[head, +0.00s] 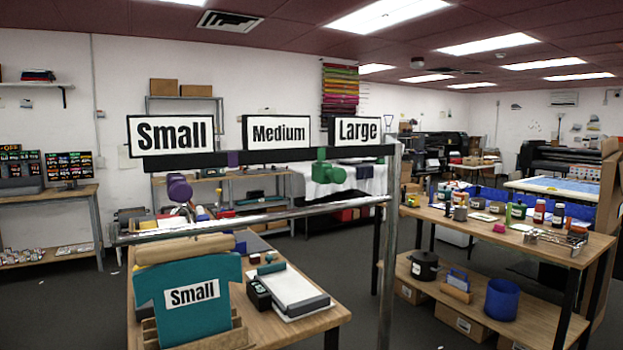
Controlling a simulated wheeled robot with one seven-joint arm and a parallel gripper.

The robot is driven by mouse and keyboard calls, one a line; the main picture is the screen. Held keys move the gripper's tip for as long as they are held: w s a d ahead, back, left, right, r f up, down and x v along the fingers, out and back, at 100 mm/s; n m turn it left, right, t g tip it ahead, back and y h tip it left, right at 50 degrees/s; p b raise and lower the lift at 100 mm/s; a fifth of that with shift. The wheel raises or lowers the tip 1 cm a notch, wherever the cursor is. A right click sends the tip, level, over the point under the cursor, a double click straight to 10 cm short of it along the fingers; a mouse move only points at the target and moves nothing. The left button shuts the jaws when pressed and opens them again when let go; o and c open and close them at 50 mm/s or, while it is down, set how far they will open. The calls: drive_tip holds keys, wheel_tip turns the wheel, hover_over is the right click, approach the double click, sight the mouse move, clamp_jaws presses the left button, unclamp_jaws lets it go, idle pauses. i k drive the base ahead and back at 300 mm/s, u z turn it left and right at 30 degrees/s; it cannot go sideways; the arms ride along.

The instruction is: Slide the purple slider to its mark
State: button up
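The purple slider (179,187) is a rounded knob just below the left part of a long black bar (285,156), under the "Small" sign (171,135). A purple patch (234,158) shows on the bar to the right of the slider, between the "Small" and "Medium" (276,132) signs; it matches the slider's colour. The slider and this patch are clearly apart. A green slider (324,172) sits further right, near the "Large" sign (357,131). My gripper is not in view.
A metal rail (250,217) crosses in front, below the sliders, joined to an upright post (390,250) on the right. A wooden table (300,325) below holds a teal "Small" shirt-shaped piece (195,300). Another cluttered table (560,250) stands right.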

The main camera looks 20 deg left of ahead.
sight(179, 192)
drive_tip(key=z, duration=0.5)
drive_tip(key=k, duration=0.7)
drive_tip(key=u, duration=1.65)
